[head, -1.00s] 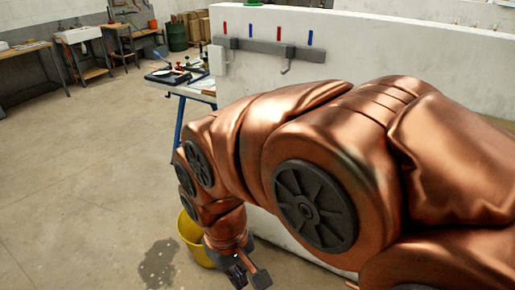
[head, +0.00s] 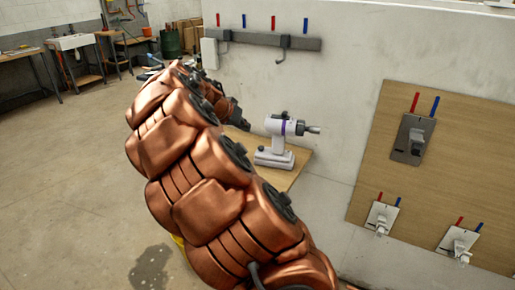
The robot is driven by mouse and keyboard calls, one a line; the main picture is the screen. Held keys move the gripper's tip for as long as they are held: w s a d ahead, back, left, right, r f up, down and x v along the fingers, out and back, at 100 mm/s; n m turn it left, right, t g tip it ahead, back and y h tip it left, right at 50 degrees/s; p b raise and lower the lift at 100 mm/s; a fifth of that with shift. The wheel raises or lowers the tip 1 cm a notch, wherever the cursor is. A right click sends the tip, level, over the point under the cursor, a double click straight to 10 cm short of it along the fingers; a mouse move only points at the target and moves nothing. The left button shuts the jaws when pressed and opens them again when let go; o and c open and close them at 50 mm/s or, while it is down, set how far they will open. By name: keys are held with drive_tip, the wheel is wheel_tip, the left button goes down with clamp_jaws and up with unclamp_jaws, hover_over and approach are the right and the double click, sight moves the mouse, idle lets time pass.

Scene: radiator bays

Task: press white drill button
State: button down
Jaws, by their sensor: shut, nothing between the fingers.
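A white drill (head: 276,135) with a purple band and a dark chuck stands upright on its base on a wooden worktop (head: 300,172) beside the white wall. Its chuck points right. Its button is too small to make out. My copper arm rises in front, left of the drill, and folds over at the top. My gripper (head: 237,116) is the dark end just behind the arm, left of the drill and apart from it. It is small and partly hidden, and appears shut with nothing in it.
A wooden board (head: 375,165) on the wall at the right carries several valve fittings with red and blue pipe stubs. A grey rail (head: 266,42) with hooks is above the drill. My arm hides much of the worktop's left part. Open floor lies at the left.

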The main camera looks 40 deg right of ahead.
drive_tip(key=w+d, duration=0.1)
drive_tip(key=w+f, duration=0.1)
drive_tip(key=shift+w+d+f+h, duration=0.15)
drive_tip(key=shift+w+d+h, duration=0.15)
drive_tip(key=shift+d, duration=0.05)
drive_tip(key=p, duration=0.2)
hover_over(261, 148)
drive_tip(key=w+a, duration=0.1)
drive_tip(key=a, duration=0.1)
wheel_tip(261, 148, down, 6)
drive_tip(key=shift+f, duration=0.1)
drive_tip(key=f, duration=0.3)
drive_tip(key=shift+s+d, duration=0.15)
drive_tip(key=shift+d, duration=0.25)
drive_tip(key=shift+f, duration=0.75)
drive_tip(key=shift+f, duration=0.1)
